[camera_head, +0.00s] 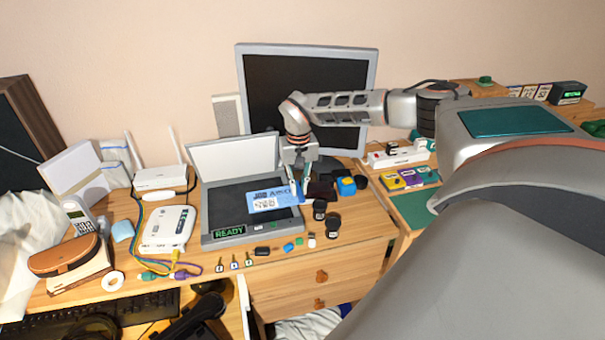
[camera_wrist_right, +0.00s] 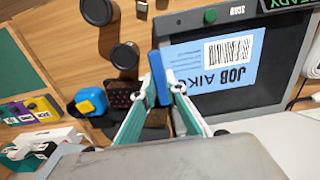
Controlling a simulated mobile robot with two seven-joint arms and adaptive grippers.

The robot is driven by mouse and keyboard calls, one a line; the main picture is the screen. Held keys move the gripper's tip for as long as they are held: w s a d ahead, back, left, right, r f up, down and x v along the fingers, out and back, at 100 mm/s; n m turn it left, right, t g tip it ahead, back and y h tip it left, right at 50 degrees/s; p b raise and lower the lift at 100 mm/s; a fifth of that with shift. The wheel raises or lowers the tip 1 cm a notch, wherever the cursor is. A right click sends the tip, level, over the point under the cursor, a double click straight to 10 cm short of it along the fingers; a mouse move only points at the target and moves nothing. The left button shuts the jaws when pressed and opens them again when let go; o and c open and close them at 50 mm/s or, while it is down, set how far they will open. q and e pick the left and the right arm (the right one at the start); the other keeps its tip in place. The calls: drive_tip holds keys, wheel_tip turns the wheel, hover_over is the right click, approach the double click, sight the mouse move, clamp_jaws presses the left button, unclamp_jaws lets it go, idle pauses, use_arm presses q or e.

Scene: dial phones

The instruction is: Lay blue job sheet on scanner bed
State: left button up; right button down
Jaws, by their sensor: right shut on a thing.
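The blue job sheet (camera_head: 267,203) has printed "JOB" lettering and a barcode. It is over the right part of the dark scanner bed (camera_head: 225,200). The sheet also shows in the right wrist view (camera_wrist_right: 205,58), over the bed (camera_wrist_right: 270,88). My right gripper (camera_head: 298,190) is shut on the sheet's blue edge strip (camera_wrist_right: 158,76), near the scanner's right rim. I cannot tell whether the sheet touches the bed. The scanner's white lid (camera_head: 235,156) stands raised, and its display (camera_head: 230,231) reads READY. My left gripper is not in view.
A monitor (camera_head: 260,95) stands behind the scanner. A white router (camera_head: 168,228) with cables is to its left. Dark round knobs (camera_head: 332,226), a blue-and-yellow item (camera_head: 347,186) and several small items lie right of and in front of the scanner. My right arm covers the right foreground.

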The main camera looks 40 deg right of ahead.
drive_tip(key=shift+w+d+f, duration=0.2)
drive_tip(key=shift+w+f, duration=0.8)
drive_tip(key=shift+w, duration=0.25)
drive_tip(key=shift+f+b, duration=0.55)
drive_tip(key=shift+f, duration=0.85)
drive_tip(key=c, duration=2)
unclamp_jaws()
wheel_tip(320, 180, up, 12)
drive_tip(key=shift+a+r, duration=0.1)
